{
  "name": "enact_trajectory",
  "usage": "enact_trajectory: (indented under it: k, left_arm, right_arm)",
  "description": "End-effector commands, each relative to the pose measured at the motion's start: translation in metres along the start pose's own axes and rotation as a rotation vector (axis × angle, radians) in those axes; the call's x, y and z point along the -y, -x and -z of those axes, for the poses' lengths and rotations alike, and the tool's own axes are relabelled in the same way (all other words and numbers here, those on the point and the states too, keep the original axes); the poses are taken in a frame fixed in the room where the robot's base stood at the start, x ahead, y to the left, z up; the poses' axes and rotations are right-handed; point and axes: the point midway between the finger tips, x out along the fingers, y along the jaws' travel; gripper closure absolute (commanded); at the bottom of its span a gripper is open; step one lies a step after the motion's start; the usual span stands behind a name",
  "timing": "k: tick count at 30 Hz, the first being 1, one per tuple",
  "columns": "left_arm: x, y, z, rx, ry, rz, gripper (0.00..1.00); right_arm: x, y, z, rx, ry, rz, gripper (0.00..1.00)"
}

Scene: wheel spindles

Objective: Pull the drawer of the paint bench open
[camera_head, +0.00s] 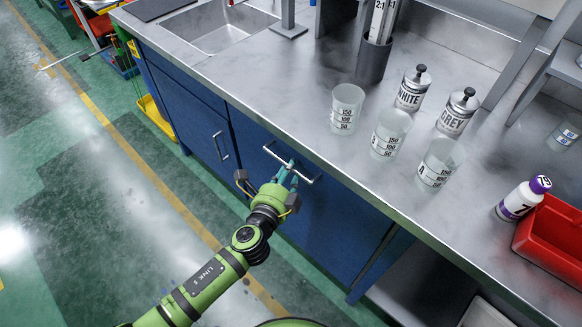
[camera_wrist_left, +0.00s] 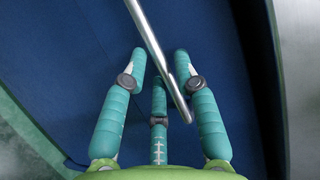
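The paint bench has a blue front (camera_head: 335,220) with a silver bar handle (camera_head: 306,178) below the worktop edge. No gap shows around the drawer front. My left gripper (camera_head: 289,172), with teal fingers, is at this handle, its fingers reaching up to the bar. In the left wrist view the bar (camera_wrist_left: 152,38) runs diagonally between the fingers of the left gripper (camera_wrist_left: 160,65). The fingers stand apart and look open. I cannot tell whether one touches the bar. My right gripper is not in view.
The worktop (camera_head: 270,85) holds several clear cups (camera_head: 389,135), a white can (camera_head: 412,90), a grey can (camera_head: 457,112), a purple-capped bottle (camera_head: 520,200) and a red bin (camera_head: 550,240). A second handle (camera_head: 221,146) is on the cabinet to the left. The floor (camera_head: 110,200) in front is clear.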

Motion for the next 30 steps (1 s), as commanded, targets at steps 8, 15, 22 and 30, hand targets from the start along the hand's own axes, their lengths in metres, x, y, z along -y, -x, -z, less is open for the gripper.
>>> enact_trajectory:
  k: [8, 15, 22, 30]
  left_arm:
    - [-0.001, -0.018, 0.000, 0.000, 0.002, -0.002, 0.70]
    - [-0.001, -0.018, 0.000, 0.000, 0.002, -0.001, 0.86]
    - [-0.001, -0.018, 0.000, 0.000, 0.002, -0.002, 1.00]
    - [-0.004, -0.006, -0.005, 0.001, 0.001, -0.004, 1.00]
  right_arm:
    - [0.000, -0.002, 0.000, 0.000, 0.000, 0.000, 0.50]
    - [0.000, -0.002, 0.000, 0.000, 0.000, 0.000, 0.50]
    - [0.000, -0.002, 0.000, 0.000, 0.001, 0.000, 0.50]
    - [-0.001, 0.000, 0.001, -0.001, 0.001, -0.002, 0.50]
